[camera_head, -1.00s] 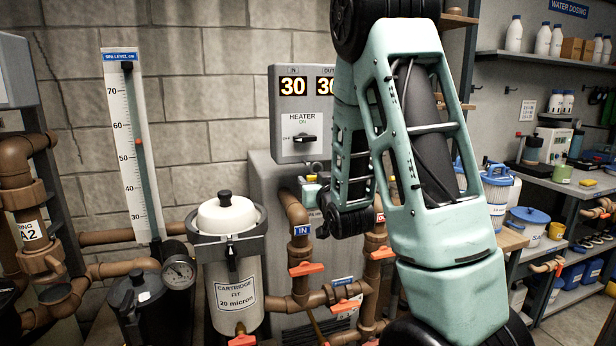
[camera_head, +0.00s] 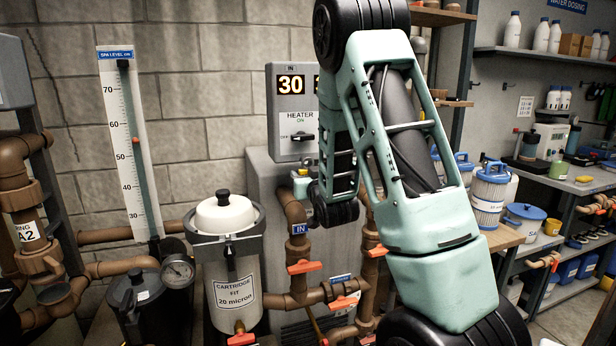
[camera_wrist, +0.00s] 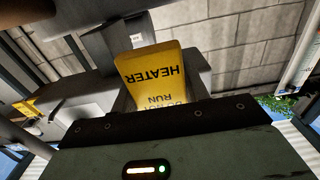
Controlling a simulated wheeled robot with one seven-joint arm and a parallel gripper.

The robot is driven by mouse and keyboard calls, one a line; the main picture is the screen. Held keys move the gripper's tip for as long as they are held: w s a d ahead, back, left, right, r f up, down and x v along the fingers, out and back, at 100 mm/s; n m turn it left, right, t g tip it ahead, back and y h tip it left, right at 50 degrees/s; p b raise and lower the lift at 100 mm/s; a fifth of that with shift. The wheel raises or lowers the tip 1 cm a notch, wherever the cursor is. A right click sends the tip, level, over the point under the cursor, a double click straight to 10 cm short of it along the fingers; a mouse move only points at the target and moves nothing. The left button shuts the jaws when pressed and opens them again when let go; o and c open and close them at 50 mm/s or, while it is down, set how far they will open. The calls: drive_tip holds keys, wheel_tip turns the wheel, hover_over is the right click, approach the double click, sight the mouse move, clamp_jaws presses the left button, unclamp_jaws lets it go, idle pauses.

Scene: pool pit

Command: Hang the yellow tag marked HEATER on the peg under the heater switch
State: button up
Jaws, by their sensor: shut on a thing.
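The yellow tag (camera_wrist: 156,75) marked HEATER shows upside down in the wrist view, with more lettering partly covered at its lower edge. My gripper (camera_wrist: 152,112) is shut on this tag, which stands out beyond the dark jaw edge. In the head view the heater box (camera_head: 283,148) is on the wall, with its black heater switch (camera_head: 302,136) turned sideways. My arm covers the right part of the box. The gripper and tag are hidden in the head view. I cannot make out the peg under the switch.
Brown pipes with orange valve handles (camera_head: 305,267) run below the heater box. A white-lidded cartridge filter (camera_head: 224,214) stands to the left. Shelves and a bench with bottles and tubs (camera_head: 491,190) are at right. Another yellow item (camera_wrist: 25,107) shows at the wrist view's left.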

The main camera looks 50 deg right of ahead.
drive_tip(key=shift+w+d+f+b, duration=0.1)
drive_tip(key=shift+w+d+f, duration=0.1)
drive_tip(key=shift+w+d, duration=0.4)
drive_tip(key=shift+w+d+f+b, duration=0.15)
drive_tip(key=shift+w+d+f, duration=0.15)
drive_tip(key=shift+w, duration=0.55)
drive_tip(key=shift+w+d+f+b, duration=0.15)
drive_tip(key=shift+w+d, duration=0.3)
drive_tip(key=shift+w, duration=0.25)
drive_tip(key=o, duration=1)
drive_tip(key=shift+o, duration=0.2)
